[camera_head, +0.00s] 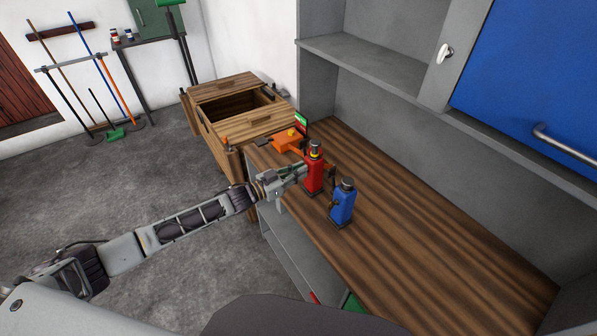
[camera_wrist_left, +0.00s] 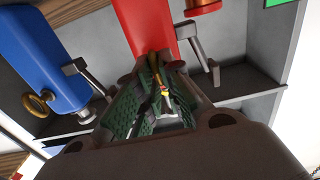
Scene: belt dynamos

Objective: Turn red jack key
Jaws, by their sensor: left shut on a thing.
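The red jack (camera_head: 314,172) stands upright on the wooden worktop, left of the blue jack (camera_head: 342,203). My left gripper (camera_head: 294,172) is at the left side of the red jack. In the left wrist view, its green-padded fingers (camera_wrist_left: 158,80) close in at the lower part of the red jack (camera_wrist_left: 146,25). They are shut on a small piece there, the red jack key (camera_wrist_left: 160,90), of which only a yellowish bit shows. The fingers hide most of it, so its turn angle cannot be told. My right gripper is in neither view.
The blue jack (camera_wrist_left: 38,55) with its gold ring key (camera_wrist_left: 38,104) stands close by. An orange tool (camera_head: 287,141) lies behind the red jack. A wooden drawer unit (camera_head: 222,88) stands beyond the worktop. The worktop (camera_head: 440,240) is clear to the right.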

